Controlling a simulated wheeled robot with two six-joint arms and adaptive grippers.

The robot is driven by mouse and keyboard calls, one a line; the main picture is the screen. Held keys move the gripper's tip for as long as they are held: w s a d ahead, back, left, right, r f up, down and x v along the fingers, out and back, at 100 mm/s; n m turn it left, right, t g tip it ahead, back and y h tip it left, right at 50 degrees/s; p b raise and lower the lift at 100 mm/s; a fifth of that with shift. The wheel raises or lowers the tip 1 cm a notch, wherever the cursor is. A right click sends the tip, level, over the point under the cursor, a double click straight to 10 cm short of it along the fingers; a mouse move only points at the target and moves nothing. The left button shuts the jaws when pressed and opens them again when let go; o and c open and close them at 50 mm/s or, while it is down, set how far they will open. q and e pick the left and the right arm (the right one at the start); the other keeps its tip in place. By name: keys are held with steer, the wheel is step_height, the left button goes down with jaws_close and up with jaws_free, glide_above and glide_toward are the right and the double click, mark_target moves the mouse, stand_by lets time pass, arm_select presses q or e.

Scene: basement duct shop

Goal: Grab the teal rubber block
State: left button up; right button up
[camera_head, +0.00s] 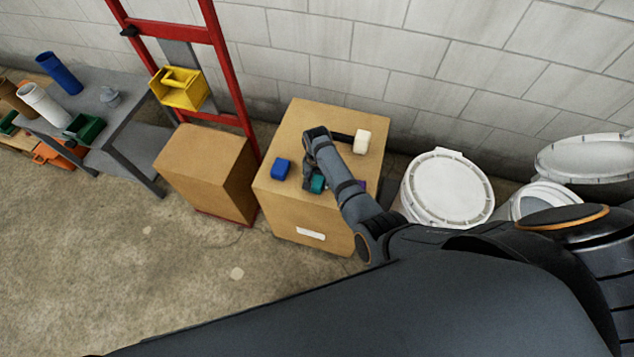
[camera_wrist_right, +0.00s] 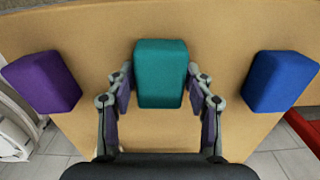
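The teal rubber block (camera_head: 317,184) sits on top of a cardboard box (camera_head: 291,215), partly hidden by my right arm in the head view. In the right wrist view the teal block (camera_wrist_right: 161,73) is centred between the fingertips of my right gripper (camera_wrist_right: 160,85). The fingers are spread, one on each side of the block's near part, with what look like thin gaps. My right gripper (camera_head: 314,181) points down at the box top in the head view and is mostly hidden by its own arm. My left gripper is not in view.
A blue block (camera_head: 281,169) lies left of the teal one, and a purple block (camera_wrist_right: 43,82) lies on its other side. A white-headed mallet (camera_head: 361,141) lies further back. A lidded white bucket (camera_head: 447,188) stands right, a red hand truck (camera_head: 233,80) left.

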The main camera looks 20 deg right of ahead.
mark_target(317, 179)
steer(key=c, duration=0.4)
steer(key=shift+c, duration=0.2)
steer(key=shift+r, duration=0.35)
step_height(317, 179, up, 3)
steer(key=shift+f+p, duration=0.15)
steer(key=shift+p, duration=0.4)
steer(key=s+d+r+p, duration=0.2)
steer(key=s+d+r, duration=0.3)
steer(key=s+r, duration=0.4)
steer(key=s, duration=0.4)
steer(key=shift+r, duration=0.3)
